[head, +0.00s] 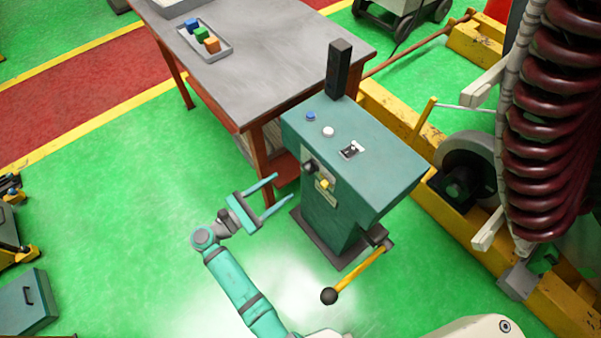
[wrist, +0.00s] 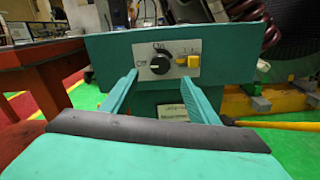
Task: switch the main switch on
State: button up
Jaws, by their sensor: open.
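The main switch is a black rotary knob (wrist: 160,65) on a pale plate on the front of the green control cabinet (head: 345,225). In the wrist view "Off" is marked at its left and "On" above it; its pointer direction is too small to tell surely. The knob also shows in the head view (head: 310,166). A yellow switch (wrist: 187,61) sits to its right. My gripper (head: 284,187) is open and empty, in front of the cabinet and apart from it. In the wrist view the two teal fingers point at the panel, either side of and below the knob.
A yellow lever with a black ball (head: 329,296) sticks out low on the cabinet's right. A grey-topped table (head: 260,60) with a tray of coloured blocks stands behind at left. A large coil (head: 550,120) stands at right. Green floor (head: 130,190) is clear at left.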

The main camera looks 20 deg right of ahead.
aim_at(304, 171)
jog(key=x, duration=0.9)
jog(key=shift+d+f, duration=0.1)
jog(key=shift+d, duration=0.15)
jog(key=shift+c, duration=0.6)
jog(key=c, duration=0.9)
